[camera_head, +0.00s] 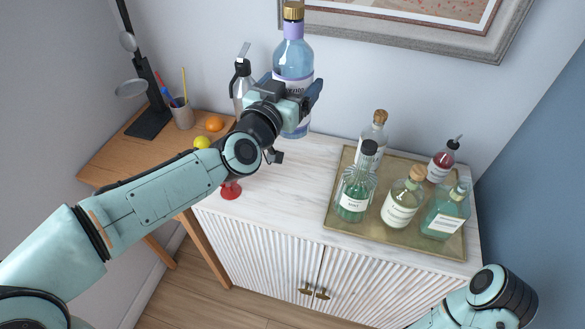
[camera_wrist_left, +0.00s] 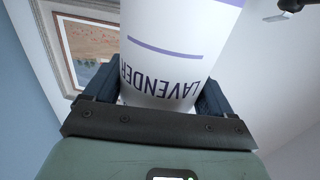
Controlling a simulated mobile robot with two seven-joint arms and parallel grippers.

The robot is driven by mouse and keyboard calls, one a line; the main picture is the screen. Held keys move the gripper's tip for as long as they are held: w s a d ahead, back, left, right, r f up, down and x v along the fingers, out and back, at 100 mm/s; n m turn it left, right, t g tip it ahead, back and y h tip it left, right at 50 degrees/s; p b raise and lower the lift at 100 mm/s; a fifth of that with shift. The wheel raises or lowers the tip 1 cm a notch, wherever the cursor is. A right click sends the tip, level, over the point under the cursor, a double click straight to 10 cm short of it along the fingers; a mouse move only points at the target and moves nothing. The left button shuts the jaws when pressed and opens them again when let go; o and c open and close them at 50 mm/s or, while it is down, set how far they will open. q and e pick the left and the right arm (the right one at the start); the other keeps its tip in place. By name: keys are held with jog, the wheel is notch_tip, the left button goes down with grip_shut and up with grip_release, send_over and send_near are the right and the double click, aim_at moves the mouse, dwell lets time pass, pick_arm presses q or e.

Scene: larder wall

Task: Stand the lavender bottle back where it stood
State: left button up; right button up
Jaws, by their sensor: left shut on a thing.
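The lavender bottle (camera_head: 293,58) is tall and pale blue, with a gold cap, a lilac neck band and a white label. My left gripper (camera_head: 296,98) is shut around its lower body and holds it roughly upright at the back left of the white cabinet top. In the left wrist view the word LAVENDER shows on the bottle (camera_wrist_left: 175,60), between the dark fingers of the gripper (camera_wrist_left: 155,95). The bottle's base is partly hidden, and I cannot tell whether it touches the cabinet top (camera_head: 290,165). My right arm shows at the lower right, with its fingers out of sight.
A brass tray (camera_head: 340,222) with several bottles, including a green one (camera_head: 352,195) and a red one (camera_head: 441,162), fills the cabinet's right side. A clear bottle with a spout (camera_head: 242,80) stands close left of the lavender bottle. A picture frame (camera_head: 420,42) hangs behind.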

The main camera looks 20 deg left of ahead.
pick_arm(q)
jog(key=f+n+y+b, duration=0.1)
jog(key=f+y+b, duration=0.1)
jog(key=f+b, duration=0.1)
jog(key=f+n+y+b, duration=0.2)
jog(key=f+y+b, duration=0.1)
jog(key=shift+s+d+f, duration=0.1)
jog(key=shift+s+f, duration=0.1)
jog(key=shift+f, duration=0.05)
jog(key=shift+f+n+y+b, duration=0.3)
jog(key=shift+f+y+b, duration=0.05)
jog(key=shift+f+y, duration=0.05)
notch_tip(320, 180, down, 20)
jog(key=b, duration=0.6)
jog(key=shift+r, duration=0.25)
pick_arm(e)
notch_tip(320, 180, down, 13)
jog(key=s, duration=0.2)
jog(key=shift+s, duration=0.3)
jog(key=shift+f, duration=0.1)
pick_arm(q)
jog(key=shift+f+b, duration=0.2)
jog(key=shift+b, duration=0.1)
jog(key=o, duration=1.1)
jog(key=shift+f, duration=0.15)
jog(key=shift+o, duration=0.5)
pick_arm(e)
jog(key=shift+f, duration=0.1)
